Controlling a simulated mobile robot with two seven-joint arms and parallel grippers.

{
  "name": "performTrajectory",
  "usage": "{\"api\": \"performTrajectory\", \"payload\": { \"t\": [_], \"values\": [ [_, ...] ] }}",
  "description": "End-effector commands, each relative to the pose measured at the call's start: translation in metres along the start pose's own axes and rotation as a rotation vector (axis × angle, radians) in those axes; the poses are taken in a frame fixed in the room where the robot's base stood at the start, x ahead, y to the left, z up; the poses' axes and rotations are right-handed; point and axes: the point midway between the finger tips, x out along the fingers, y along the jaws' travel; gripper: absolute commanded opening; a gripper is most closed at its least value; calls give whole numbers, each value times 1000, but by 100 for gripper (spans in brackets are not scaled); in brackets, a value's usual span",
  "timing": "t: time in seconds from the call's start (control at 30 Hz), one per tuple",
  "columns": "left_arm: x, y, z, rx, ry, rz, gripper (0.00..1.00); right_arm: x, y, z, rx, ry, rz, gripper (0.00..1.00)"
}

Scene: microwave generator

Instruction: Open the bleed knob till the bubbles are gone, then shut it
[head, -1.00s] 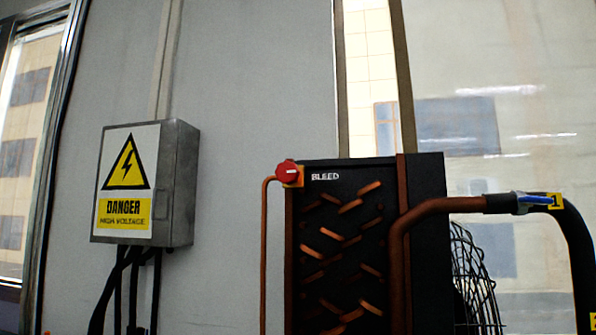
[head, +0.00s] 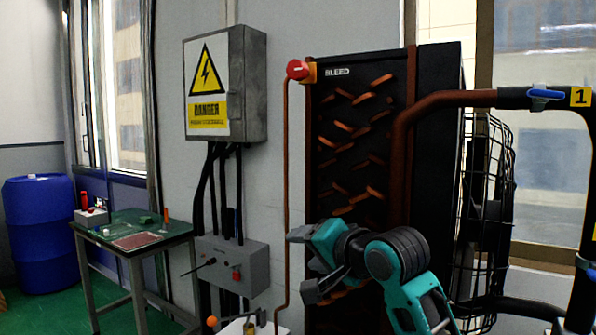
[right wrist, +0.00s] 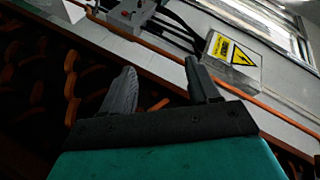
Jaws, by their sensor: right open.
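The red bleed knob (head: 297,69) sits at the top left corner of the black radiator panel (head: 340,110), next to the white word BLEED. A thin copper pipe (head: 286,200) runs down from it. No bubbles can be made out. My right gripper (head: 299,263) is open and empty, in front of the panel's lower part and well below the knob. In the right wrist view its two fingers (right wrist: 162,88) are spread with nothing between them, and the knob does not show there. My left gripper is not in view.
A grey danger box (head: 250,85) hangs left of the panel, with black cables down to a switch box (head: 245,265). A wire-caged fan (head: 490,190) and hose with blue-handled valve (head: 545,94) are at right. A green table (head: 125,230) and blue barrel (head: 40,225) stand left.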

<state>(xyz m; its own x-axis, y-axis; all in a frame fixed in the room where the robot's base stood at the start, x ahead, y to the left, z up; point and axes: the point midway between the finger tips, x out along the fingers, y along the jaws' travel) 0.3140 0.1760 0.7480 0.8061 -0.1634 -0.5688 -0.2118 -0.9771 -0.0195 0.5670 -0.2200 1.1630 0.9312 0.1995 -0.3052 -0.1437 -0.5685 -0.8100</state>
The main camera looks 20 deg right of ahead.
Motion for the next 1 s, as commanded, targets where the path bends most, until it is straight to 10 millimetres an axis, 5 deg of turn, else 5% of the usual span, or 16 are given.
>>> {"api": "performTrajectory", "payload": {
  "t": [0.03, 0.3, 0.43, 0.6, 0.77, 1.0],
  "values": [
    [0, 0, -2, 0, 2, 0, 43, -12, -29, -21, 46, 19, -38, 61],
    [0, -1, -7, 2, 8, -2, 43, -100, -151, -99, 337, 44, -202, 61],
    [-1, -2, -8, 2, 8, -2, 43, -145, -189, -120, 442, 41, -264, 61],
    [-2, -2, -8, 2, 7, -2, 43, -181, -213, -132, 519, 32, -308, 61],
    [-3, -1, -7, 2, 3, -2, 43, -185, -221, -136, 543, 27, -317, 61],
    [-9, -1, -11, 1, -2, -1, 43, -147, -233, -140, 544, 24, -313, 61]
  ]
}}
